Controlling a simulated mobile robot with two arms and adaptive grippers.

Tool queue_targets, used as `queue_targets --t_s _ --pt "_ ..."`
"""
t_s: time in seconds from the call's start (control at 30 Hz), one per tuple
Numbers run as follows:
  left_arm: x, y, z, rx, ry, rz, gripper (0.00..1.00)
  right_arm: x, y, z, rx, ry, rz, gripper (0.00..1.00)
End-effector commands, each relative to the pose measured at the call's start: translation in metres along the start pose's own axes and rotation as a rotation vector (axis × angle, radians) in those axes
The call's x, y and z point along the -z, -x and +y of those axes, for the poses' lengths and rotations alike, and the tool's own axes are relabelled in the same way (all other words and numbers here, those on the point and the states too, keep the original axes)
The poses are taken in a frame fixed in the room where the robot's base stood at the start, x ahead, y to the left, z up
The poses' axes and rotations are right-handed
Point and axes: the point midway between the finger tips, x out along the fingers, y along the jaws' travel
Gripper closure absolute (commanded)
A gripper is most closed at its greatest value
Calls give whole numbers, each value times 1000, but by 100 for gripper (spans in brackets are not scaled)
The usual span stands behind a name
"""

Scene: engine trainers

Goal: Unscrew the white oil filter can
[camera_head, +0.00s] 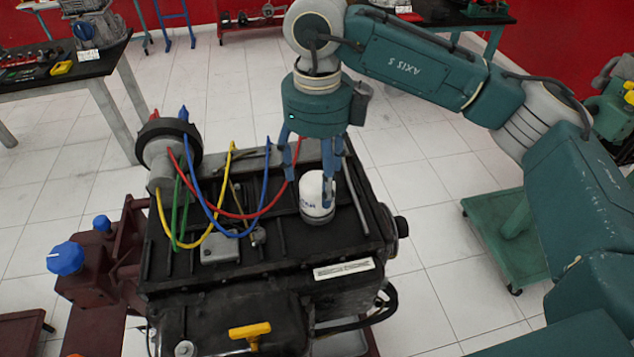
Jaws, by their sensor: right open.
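The white oil filter can (316,196) stands upright on the top right part of the black engine block (270,255). My right gripper (311,178) reaches down from above, with its blue fingers at the top of the can. One finger is on the right side of the can's top, and others stand behind and to the left. The fingers are spread, and I cannot tell whether any of them touches the can. My left gripper is not in view.
Red, yellow, green and blue cables (215,225) loop over the engine to the left of the can, near a round grey distributor (168,150). A yellow handle (249,331) is at the front. A tool table (60,80) stands back left.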

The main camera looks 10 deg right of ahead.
Motion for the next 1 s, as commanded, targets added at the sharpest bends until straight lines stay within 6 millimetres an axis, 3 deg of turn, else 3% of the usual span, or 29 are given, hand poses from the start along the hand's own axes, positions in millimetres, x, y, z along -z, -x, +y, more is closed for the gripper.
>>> queue_targets --t_s 0.3,0.63,0.67,0.87,1.0 --pt "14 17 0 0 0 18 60 0 -40 1 -2 1 0 30" --pt "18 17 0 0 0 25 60 0 -46 1 -2 1 -2 30" --pt "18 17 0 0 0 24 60 0 -46 1 -2 1 -2 32" --pt "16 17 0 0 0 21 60 0 -46 1 -3 1 -2 72" --pt "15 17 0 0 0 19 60 0 -46 1 -3 2 -2 75"
